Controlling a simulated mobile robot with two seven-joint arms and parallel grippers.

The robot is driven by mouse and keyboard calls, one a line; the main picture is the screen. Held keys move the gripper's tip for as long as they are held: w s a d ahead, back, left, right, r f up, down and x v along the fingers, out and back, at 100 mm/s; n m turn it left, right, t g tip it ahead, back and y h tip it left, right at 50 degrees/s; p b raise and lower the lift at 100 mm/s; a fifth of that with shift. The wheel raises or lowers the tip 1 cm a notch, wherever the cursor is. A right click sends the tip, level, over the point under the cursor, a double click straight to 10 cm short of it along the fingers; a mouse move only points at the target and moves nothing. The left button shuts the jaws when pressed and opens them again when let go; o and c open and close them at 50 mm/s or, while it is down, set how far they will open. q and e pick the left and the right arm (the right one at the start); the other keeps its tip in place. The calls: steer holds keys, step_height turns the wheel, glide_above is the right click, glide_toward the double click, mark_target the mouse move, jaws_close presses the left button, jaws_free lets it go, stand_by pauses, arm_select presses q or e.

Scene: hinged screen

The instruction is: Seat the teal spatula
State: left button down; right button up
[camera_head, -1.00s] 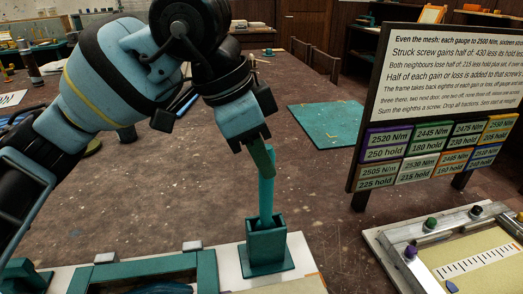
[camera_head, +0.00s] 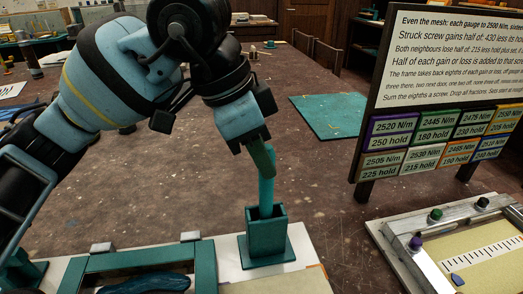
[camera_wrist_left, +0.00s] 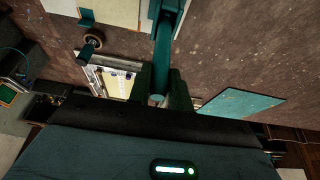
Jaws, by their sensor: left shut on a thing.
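The teal spatula (camera_head: 266,188) hangs nearly upright below my left gripper (camera_head: 263,158), which is shut on its upper part. Its lower end goes down into the open top of the teal square holder (camera_head: 266,240); the holder walls hide that end, so I cannot tell how deep it is or whether it touches the bottom. In the left wrist view the spatula (camera_wrist_left: 161,55) runs away between the fingers of my left gripper (camera_wrist_left: 161,88). My right gripper is not in view.
The holder stands on a white board (camera_head: 300,262) beside a teal frame (camera_head: 205,265). A sign (camera_head: 445,70) with coloured gauge labels stands at right, above a metal-framed panel (camera_head: 455,255). A teal mat (camera_head: 335,117) lies behind. The brown table between is mostly clear.

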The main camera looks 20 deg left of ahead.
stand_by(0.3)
arm_select(q)
steer(key=c, duration=1.2)
jaws_free()
steer(key=v, duration=0.7)
steer(key=shift+s+a+r, duration=0.1)
steer(key=shift+a+r, duration=0.05)
steer(key=shift+r, duration=0.2)
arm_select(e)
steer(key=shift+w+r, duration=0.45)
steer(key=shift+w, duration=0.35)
